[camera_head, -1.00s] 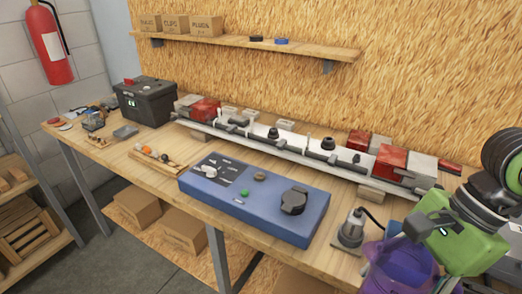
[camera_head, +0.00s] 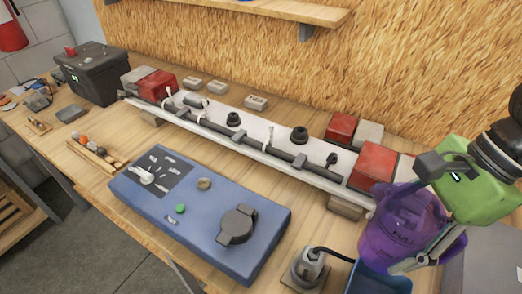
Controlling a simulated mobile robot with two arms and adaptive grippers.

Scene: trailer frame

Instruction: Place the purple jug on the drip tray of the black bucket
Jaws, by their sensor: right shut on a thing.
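The purple jug (camera_head: 392,232) is a see-through purple vessel at the lower right of the head view. My right gripper (camera_head: 430,212), with a green body, is shut on the jug, one dark finger above and one grey finger across its lower front. The jug appears tilted, and its far side is partly hidden by the fingers. A blue open container (camera_head: 378,281) shows just below the jug, cut by the bottom edge. I cannot tell whether they touch. I see no black bucket with a drip tray that I can identify. My left gripper is out of view.
A blue control panel (camera_head: 190,215) lies on the wooden bench. Behind it runs a white rail (camera_head: 210,125) with red blocks (camera_head: 374,163) at the ends. A grey plug-like device (camera_head: 310,268) stands left of the blue container. A black box (camera_head: 92,75) stands far left.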

